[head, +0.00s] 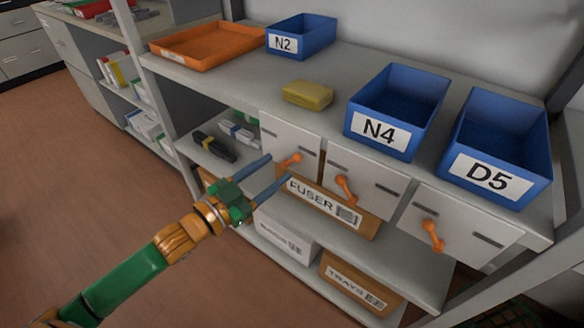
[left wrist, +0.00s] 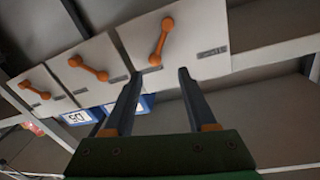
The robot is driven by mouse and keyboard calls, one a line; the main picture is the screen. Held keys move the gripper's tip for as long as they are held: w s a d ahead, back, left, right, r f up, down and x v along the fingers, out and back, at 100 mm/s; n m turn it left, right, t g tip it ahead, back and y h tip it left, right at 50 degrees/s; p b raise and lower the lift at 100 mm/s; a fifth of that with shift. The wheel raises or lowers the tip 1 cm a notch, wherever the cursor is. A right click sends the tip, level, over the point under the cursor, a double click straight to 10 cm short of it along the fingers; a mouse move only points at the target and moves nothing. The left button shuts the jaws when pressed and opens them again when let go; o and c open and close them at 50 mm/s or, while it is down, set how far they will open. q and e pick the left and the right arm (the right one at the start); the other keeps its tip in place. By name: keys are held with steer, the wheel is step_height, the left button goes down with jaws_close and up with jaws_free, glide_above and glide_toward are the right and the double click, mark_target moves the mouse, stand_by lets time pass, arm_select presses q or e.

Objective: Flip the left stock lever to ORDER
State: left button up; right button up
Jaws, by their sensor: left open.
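The left stock lever (head: 289,161) is a small orange handle with rounded ends on the leftmost white panel. In the left wrist view this lever (left wrist: 160,42) stands slanted on the nearest panel, beyond the fingertips. A dark label strip sits beside it, too small to read. My left gripper (head: 280,167) is open and empty, its two blue-grey fingers pointing at that panel. The fingertips (left wrist: 160,76) also show in the left wrist view, spread apart, with nothing between them. I cannot tell whether a finger touches the lever. My right gripper is not in view.
The middle lever (head: 345,188) and right lever (head: 432,235) are on neighbouring panels. Above stand blue bins N2 (head: 300,37), N4 (head: 395,110) and D5 (head: 500,148), an orange tray (head: 205,45) and a yellow block (head: 307,95). A FUSER box (head: 330,208) is below.

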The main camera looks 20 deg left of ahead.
mark_target(294, 161)
arm_select(q)
steer(key=x, duration=0.4)
steer(key=shift+w+d, duration=0.2)
steer(key=shift+w, duration=0.15)
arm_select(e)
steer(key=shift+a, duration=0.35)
arm_select(q)
jaws_close()
steer(key=shift+s+d+r+m+p, duration=0.1)
steer(key=shift+d+r+m+p, duration=0.1)
steer(key=shift+m+p, duration=0.5)
steer(key=shift+d+f+p, duration=0.15)
steer(key=shift+f+p, duration=0.1)
steer(key=shift+p, duration=0.15)
steer(key=shift+f+m, duration=0.25)
steer(key=shift+m, duration=0.05)
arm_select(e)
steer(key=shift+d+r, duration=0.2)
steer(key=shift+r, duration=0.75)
